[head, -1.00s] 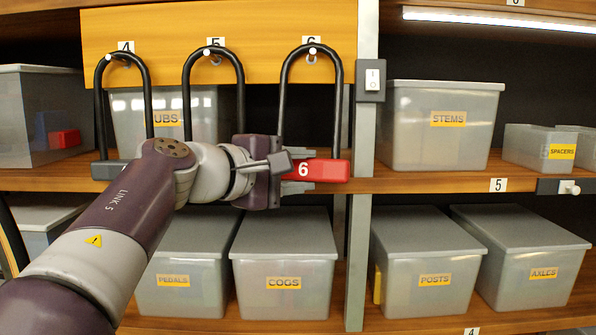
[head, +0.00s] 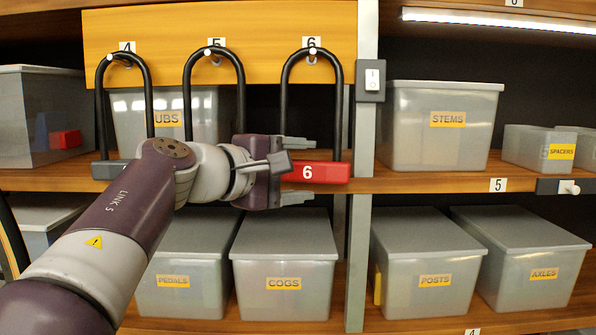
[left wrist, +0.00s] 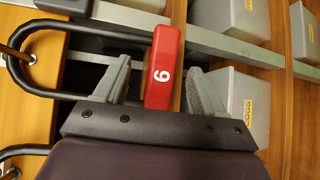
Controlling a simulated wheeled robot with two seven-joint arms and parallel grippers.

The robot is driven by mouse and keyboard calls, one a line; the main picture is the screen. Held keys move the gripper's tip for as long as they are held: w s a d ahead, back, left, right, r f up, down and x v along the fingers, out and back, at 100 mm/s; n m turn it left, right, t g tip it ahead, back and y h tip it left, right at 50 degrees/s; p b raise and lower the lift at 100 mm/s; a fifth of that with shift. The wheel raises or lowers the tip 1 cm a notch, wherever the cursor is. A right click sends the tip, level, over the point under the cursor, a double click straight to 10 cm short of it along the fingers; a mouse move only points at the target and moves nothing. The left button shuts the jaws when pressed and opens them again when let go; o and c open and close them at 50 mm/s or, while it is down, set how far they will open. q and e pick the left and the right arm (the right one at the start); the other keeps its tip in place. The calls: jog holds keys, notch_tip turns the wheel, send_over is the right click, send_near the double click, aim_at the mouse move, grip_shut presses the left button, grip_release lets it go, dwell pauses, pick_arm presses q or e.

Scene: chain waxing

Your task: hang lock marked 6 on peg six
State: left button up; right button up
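The lock marked 6 (head: 328,172) has a red body and a black shackle. Its shackle loops over peg six (head: 312,50) on the yellow-orange board, and the body hangs upright below. My left gripper (head: 297,171) comes in from the left and is open, with one finger above the lock body and one below. In the left wrist view the red body (left wrist: 166,45) stands between the two spread fingers (left wrist: 160,88), with a gap on each side. The wrist covers the left part of the lock body in the head view. My right gripper is not in view.
Black-shackled locks hang on peg four (head: 124,56) and peg five (head: 208,53); my arm hides the lower part of the latter. A metal post (head: 366,120) with a switch (head: 371,79) stands just right of lock 6. Lidded bins, including COGS (head: 284,270), fill the shelves.

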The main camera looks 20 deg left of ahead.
pick_arm(q)
jog(key=shift+f, duration=0.15)
jog(key=shift+s+a, duration=0.15)
jog(key=b+v, duration=0.5)
jog(key=v, duration=0.7)
jog(key=shift+s+r, duration=0.15)
jog(key=shift+r, duration=0.05)
